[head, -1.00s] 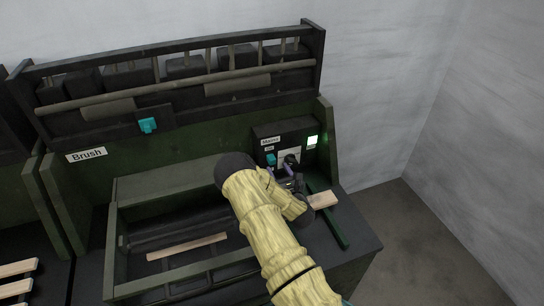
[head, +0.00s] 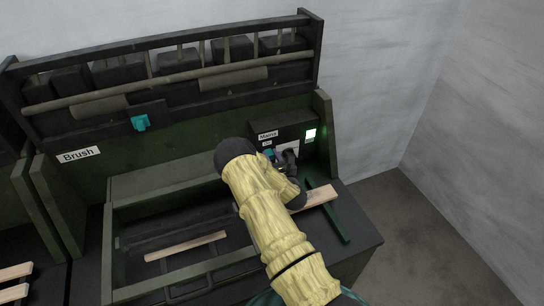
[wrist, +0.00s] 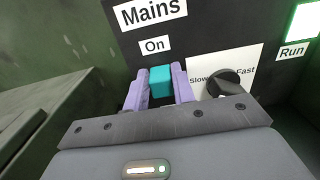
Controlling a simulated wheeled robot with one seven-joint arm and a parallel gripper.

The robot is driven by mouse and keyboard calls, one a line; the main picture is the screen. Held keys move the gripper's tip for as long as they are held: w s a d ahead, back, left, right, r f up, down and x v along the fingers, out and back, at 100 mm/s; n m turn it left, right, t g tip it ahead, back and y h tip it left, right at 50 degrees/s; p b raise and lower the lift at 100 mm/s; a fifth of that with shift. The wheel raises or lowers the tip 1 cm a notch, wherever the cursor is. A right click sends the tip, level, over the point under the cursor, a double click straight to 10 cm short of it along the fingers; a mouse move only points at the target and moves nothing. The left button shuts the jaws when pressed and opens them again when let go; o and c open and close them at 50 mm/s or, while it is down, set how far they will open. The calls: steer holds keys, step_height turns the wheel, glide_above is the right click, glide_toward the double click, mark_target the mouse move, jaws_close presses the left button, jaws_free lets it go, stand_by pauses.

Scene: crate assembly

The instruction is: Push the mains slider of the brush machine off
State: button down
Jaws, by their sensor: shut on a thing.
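The brush machine (head: 190,145) is a dark green bench with a "Brush" label. Its mains panel is at the right, with a "Mains" label and an "On" label. The mains slider (wrist: 160,80) is a small teal block just below the "On" label in the wrist view. My gripper (wrist: 159,92) has its two purple fingers on either side of the slider and is shut on it. In the head view my gripper (head: 273,155) is at the panel, and my arm hides part of it.
A black speed knob (wrist: 224,83) marked Slow and Fast sits right of the slider. A lit "Run" lamp (head: 311,134) is at the panel's right. A teal block (head: 140,123) is on the upper rail. Wooden strips (head: 186,246) lie on the machine.

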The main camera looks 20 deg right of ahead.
steer(key=shift+a+f+b, duration=0.1)
steer(key=shift+f+b, duration=1.3)
steer(key=shift+f, duration=0.1)
steer(key=shift+f+b, duration=0.5)
steer(key=shift+f, duration=0.05)
steer(key=shift+s, duration=0.1)
steer(key=c, duration=1.2)
jaws_free()
steer(key=shift+o, duration=0.2)
